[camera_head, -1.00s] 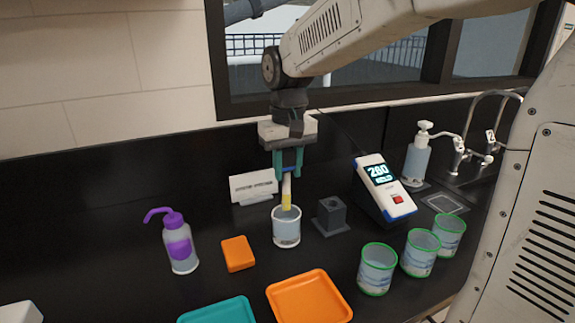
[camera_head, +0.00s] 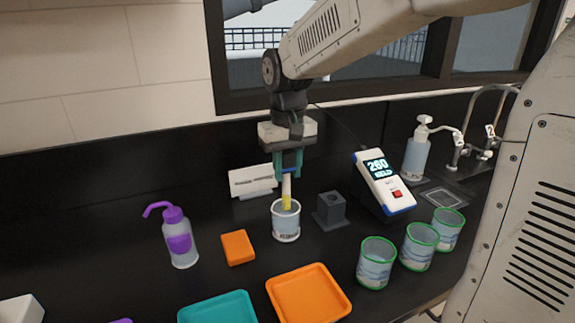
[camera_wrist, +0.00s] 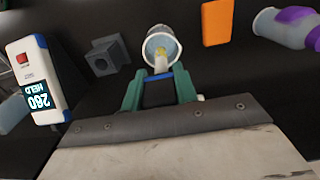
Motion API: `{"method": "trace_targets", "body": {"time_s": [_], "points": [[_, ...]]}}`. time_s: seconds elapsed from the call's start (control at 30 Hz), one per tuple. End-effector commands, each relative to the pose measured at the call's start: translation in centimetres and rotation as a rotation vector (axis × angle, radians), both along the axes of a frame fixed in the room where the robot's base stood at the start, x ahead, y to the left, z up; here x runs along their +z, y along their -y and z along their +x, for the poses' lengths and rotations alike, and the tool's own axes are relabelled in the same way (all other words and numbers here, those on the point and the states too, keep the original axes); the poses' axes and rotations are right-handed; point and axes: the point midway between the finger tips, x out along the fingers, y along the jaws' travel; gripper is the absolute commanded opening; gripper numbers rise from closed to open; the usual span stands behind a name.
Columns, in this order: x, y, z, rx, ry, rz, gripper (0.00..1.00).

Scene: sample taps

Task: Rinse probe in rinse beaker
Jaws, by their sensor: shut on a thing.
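My gripper (camera_head: 287,166) is shut on the probe (camera_head: 287,190), a white stick with a yellow lower part and a blue top. In the wrist view, the green fingers of my gripper (camera_wrist: 161,88) flank the blue part, and the probe (camera_wrist: 161,62) reaches into the beaker (camera_wrist: 152,42). The tip is hard to make out inside. The meter (camera_head: 384,184) shows 260 and HELD.
A dark probe holder (camera_head: 331,211) stands right of the beaker. Several things stand close by: an orange block (camera_head: 238,247), a purple wash bottle (camera_head: 179,240), an orange tray (camera_head: 341,312), a teal tray (camera_head: 220,309), and green-rimmed sample beakers (camera_head: 375,264). A white card stand (camera_head: 253,181) is behind.

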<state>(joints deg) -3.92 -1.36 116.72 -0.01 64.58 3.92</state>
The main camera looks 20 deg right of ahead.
Motion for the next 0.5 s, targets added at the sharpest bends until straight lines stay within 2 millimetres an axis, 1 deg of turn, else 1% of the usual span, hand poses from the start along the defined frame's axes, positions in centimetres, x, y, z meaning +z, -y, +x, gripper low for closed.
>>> {"method": "trace_targets", "body": {"time_s": [0.27, 0.5], "points": [[-0.1, 0.0, 0.0, 0.0, 0.0, 0.0, 0.09], [-1.3, 0.0, 0.0, 0.0, -0.001, 0.0, 0.09]]}}
